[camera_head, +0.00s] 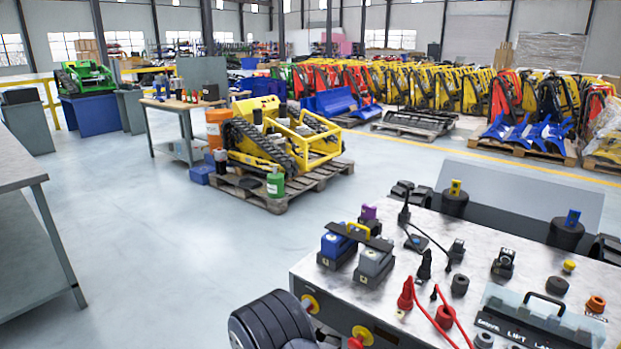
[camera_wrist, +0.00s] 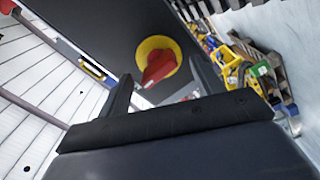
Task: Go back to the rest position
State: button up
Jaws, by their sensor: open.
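My gripper (camera_wrist: 163,72) is in the wrist view, with its two dark fingers apart. A red rotary switch knob (camera_wrist: 158,66) on a yellow round plate (camera_wrist: 148,48) shows beyond and between the fingers, on a dark panel. I cannot tell the exact gap from the fingertips to the knob. In the head view, a dark ribbed part of my arm (camera_head: 270,322) is low in the picture, just left of the workbench front. The red knob (camera_head: 356,342) shows at the bottom edge there. The fingers themselves are not clear in that view.
The workbench (camera_head: 420,290) carries battery blocks (camera_head: 373,266), red cables (camera_head: 443,318) and a clear lidded case (camera_head: 535,320). A yellow tracked carrier (camera_head: 285,140) sits on a pallet. A grey table (camera_head: 20,165) stands left. The floor between is clear.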

jog(key=m+b, duration=0.4)
jog(key=b, duration=0.2)
jog(key=m+b, duration=0.4)
jog(key=b, duration=0.2)
jog(key=shift+s+d+f+m, duration=0.1)
jog(key=shift+f+m, duration=0.05)
jog(key=shift+m, duration=0.25)
jog(key=m+b, duration=0.3)
jog(key=b, duration=0.5)
jog(key=shift+s+r+m+b, duration=0.1)
jog(key=shift+r+m+b, duration=0.3)
jog(key=shift+b, duration=0.7)
